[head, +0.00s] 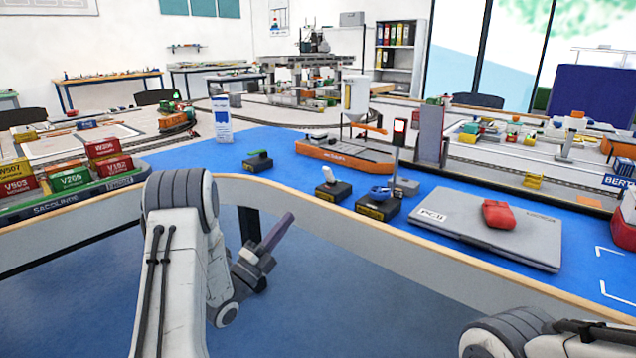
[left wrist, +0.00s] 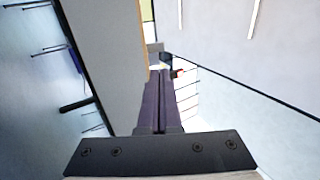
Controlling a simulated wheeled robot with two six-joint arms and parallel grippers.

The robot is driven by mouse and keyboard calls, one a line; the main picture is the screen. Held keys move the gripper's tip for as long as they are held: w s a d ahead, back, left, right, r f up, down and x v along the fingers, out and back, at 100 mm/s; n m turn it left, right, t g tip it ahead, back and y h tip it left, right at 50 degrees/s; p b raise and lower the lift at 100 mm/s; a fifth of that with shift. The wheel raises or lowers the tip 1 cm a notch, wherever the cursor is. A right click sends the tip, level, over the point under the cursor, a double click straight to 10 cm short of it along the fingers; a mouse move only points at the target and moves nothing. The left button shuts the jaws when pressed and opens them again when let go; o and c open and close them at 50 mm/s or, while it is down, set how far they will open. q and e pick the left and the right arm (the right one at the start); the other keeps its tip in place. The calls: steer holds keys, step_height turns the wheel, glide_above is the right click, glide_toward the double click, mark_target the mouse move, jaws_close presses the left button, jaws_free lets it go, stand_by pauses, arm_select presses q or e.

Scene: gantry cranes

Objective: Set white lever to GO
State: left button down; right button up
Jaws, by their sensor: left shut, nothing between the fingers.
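The white lever (head: 328,174) stands on a small dark box (head: 333,191) with a yellow label, on the blue table near its front edge. It leans to the left in the head view. The label's wording is too small to read. My left gripper (head: 290,216) is shut and empty, in front of the table edge, to the left of and nearer than the lever box, clear of it. Its closed fingers also show in the left wrist view (left wrist: 160,72); I cannot make out the white lever there. My right arm shows at the bottom right, but its gripper is out of view.
A dark box with a blue lever (head: 381,193) stands right of the white one; a box with a green lever (head: 258,160) stands behind left. A grey laptop (head: 470,232) with a red object (head: 498,213) lies right. The table's wooden edge (head: 345,213) runs in front.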

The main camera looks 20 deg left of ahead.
mark_target(326, 172)
arm_select(q)
steer(key=shift+w+d, duration=0.1)
steer(key=x, duration=1.3)
steer(key=shift+w+d+r+b, duration=0.1)
steer(key=shift+w+r+b, duration=0.15)
steer(key=shift+w+b, duration=0.1)
